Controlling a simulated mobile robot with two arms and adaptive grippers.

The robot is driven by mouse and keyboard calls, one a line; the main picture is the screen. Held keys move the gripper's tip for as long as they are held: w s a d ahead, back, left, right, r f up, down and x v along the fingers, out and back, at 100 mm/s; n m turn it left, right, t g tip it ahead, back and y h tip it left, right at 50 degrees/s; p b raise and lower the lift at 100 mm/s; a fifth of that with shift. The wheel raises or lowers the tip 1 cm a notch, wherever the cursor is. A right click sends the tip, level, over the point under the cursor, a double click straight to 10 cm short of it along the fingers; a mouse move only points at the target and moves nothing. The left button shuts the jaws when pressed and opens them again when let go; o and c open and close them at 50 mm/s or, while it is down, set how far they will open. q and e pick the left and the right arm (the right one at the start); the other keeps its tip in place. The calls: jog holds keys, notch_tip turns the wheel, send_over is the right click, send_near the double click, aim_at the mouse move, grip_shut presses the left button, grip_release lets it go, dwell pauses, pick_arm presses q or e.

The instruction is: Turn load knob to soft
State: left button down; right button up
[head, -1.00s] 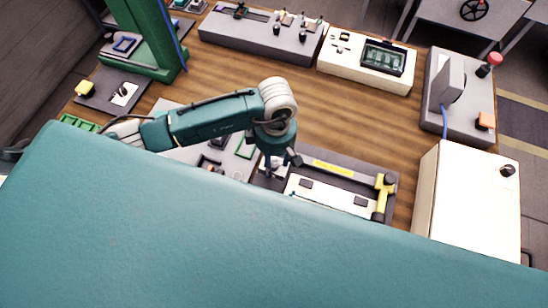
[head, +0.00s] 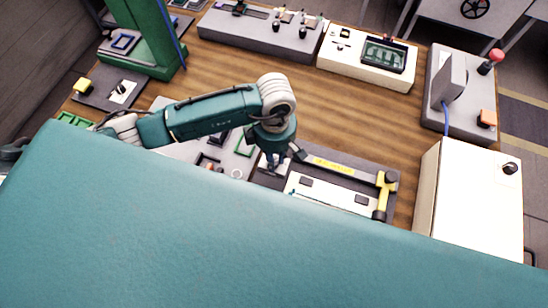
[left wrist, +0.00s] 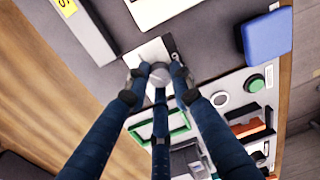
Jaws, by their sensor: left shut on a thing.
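My left gripper (left wrist: 158,78) has its dark fingers closed around a small grey round knob (left wrist: 159,70) in the left wrist view. The knob stands by a white plate (left wrist: 146,52) on a grey panel. In the head view my left gripper (head: 271,166) points down at the panel, just left of the device with the yellow handle. There the knob is hidden by the fingers, and its setting marks cannot be read in either view. My right gripper is not in view.
Near the left gripper are a blue block (left wrist: 267,36), a green button (left wrist: 257,84) and a green frame (left wrist: 160,125). The yellow handle (head: 384,195) stands to the right. A white box (head: 470,200) stands at the far right.

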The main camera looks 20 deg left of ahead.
pick_arm(q)
jog(key=n+b, duration=0.2)
jog(key=n, duration=0.3)
jog(key=shift+a+b, duration=0.1)
jog(key=shift+b, duration=0.3)
jog(key=n+b, duration=0.1)
jog(key=n, duration=0.2)
jog(key=shift+n+b, duration=0.45)
jog(key=shift+n, duration=0.55)
jog(key=c, duration=1.5)
grip_release()
jog(key=shift+h, duration=0.3)
